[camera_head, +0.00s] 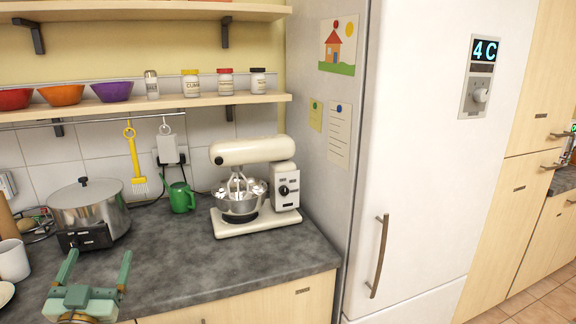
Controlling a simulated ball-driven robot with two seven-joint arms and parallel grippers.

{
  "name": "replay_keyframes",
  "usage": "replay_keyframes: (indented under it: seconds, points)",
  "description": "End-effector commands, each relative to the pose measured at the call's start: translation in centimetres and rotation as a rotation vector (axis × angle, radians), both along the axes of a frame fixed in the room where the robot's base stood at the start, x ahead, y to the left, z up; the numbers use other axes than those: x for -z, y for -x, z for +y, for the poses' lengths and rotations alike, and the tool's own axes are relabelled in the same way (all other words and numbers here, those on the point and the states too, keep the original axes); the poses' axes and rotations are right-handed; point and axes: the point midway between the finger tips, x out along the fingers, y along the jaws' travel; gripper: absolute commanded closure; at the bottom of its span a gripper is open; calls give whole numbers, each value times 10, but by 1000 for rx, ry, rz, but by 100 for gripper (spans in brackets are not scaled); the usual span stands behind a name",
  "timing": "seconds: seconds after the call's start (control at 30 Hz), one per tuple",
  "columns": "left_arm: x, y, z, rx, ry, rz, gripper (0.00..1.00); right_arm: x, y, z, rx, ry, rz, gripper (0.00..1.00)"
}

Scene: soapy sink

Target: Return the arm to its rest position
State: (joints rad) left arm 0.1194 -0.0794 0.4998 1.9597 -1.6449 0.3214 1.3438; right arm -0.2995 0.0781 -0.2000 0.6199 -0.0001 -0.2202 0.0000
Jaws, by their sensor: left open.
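My left gripper (96,272) is green and shows at the lower left, in front of the counter's front edge. Its two fingers are spread apart and nothing is between them. My right gripper is not in the picture.
A dark grey counter (165,255) holds a steel pot (92,210), a white mug (13,260), a green watering can (181,196) and a cream stand mixer (255,187). A white fridge (430,170) stands to the right. Bowls and jars line the shelf (255,97) above.

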Motion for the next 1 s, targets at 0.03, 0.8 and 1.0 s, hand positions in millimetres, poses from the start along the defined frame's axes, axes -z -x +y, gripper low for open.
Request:
replay_keyframes:
  seconds: [0.03,0.8,1.0]
  points:
    - [6,-2,2,-17,-9,12,16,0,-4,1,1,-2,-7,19]
    - [425,62,-104,59,8,982,16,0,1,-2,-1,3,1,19]
    - [543,199,-144,165,15,1375,16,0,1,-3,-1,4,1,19]
